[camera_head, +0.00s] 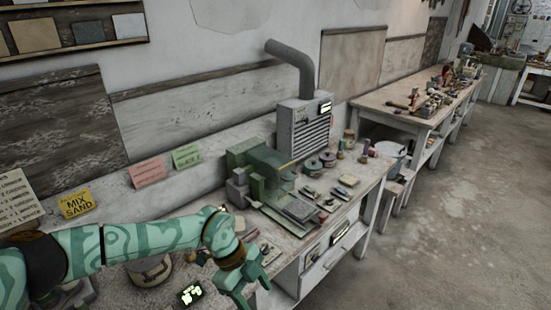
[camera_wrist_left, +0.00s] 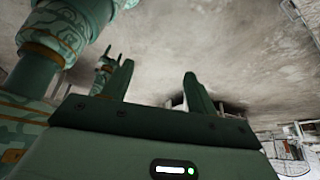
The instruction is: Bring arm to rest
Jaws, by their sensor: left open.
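My left arm (camera_head: 140,240), green with a pale swirling pattern, reaches in from the left of the head view over the near edge of the workbench. My left gripper (camera_head: 250,290) is at its end, pointing down near the bench's front edge. In the left wrist view the two dark green fingers of my left gripper (camera_wrist_left: 158,92) stand apart with nothing between them. Behind them, another green gripper (camera_wrist_left: 107,65), which looks like my right one, shows small and partly hidden; its jaws cannot be made out.
The workbench (camera_head: 375,178) carries a green machine (camera_head: 262,175), a grey vented box (camera_head: 303,130) with a pipe, and several small tools and jars. A pale bucket (camera_head: 150,272) stands close under my left arm. Open floor (camera_head: 450,220) lies to the right.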

